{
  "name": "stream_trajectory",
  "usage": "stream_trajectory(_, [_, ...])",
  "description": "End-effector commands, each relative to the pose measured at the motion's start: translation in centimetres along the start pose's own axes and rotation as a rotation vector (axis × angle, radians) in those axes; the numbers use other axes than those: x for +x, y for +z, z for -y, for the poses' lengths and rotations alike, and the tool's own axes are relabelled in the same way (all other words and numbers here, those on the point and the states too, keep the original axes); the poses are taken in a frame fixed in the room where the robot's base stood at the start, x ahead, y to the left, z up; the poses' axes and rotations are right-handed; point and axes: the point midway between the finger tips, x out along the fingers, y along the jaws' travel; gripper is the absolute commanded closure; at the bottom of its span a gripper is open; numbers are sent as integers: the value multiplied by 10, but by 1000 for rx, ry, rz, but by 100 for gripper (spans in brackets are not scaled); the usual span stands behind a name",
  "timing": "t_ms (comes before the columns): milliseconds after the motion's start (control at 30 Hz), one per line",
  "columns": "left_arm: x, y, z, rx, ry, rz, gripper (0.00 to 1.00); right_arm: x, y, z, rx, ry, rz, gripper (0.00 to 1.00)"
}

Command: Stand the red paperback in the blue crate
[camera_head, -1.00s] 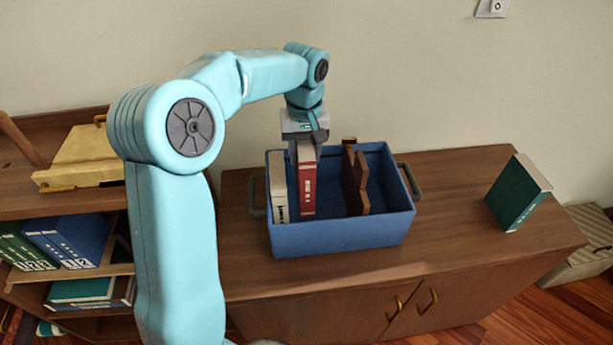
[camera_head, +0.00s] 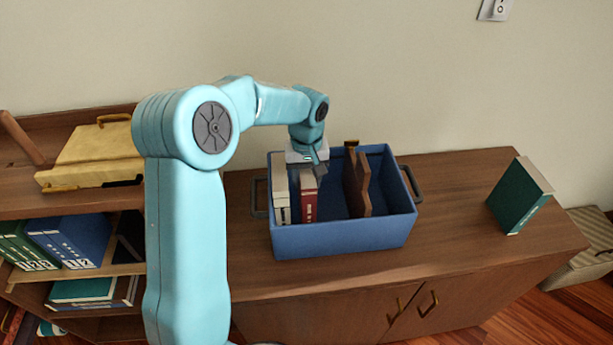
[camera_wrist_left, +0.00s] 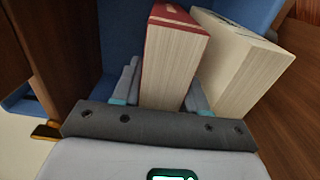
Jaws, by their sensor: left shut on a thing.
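The red paperback (camera_head: 308,197) stands upright inside the blue crate (camera_head: 338,240), in its left part, just right of a cream book (camera_head: 281,194). My left gripper (camera_head: 307,172) is shut on the top of the red paperback and reaches down into the crate. In the left wrist view the red paperback (camera_wrist_left: 172,60) is between the two fingers, and the cream book (camera_wrist_left: 238,60) is close beside it. Whether the paperback touches the crate floor is hidden. My right gripper is not in view.
A brown wooden divider-like piece (camera_head: 356,183) stands in the crate, right of the paperback, with free room between. A green book (camera_head: 519,197) stands on the cabinet top (camera_head: 450,200) at the right. A yellow case (camera_head: 92,155) lies on the left shelf.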

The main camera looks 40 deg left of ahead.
Motion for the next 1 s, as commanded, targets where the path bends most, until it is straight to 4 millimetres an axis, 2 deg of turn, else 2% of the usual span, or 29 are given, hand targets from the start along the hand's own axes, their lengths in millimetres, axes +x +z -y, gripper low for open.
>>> stream_trajectory(300, [0,0,0,0,0,1,47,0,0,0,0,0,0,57])
stream_trajectory(400, [-6,0,0,0,0,0,47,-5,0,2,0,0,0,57])
stream_trajectory(467, [-11,-1,-1,0,1,-3,47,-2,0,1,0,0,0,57])
stream_trajectory(800, [-87,-1,-1,0,3,-4,47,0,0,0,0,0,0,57])
stream_trajectory(1000, [-116,0,0,0,0,-1,47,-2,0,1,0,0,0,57])
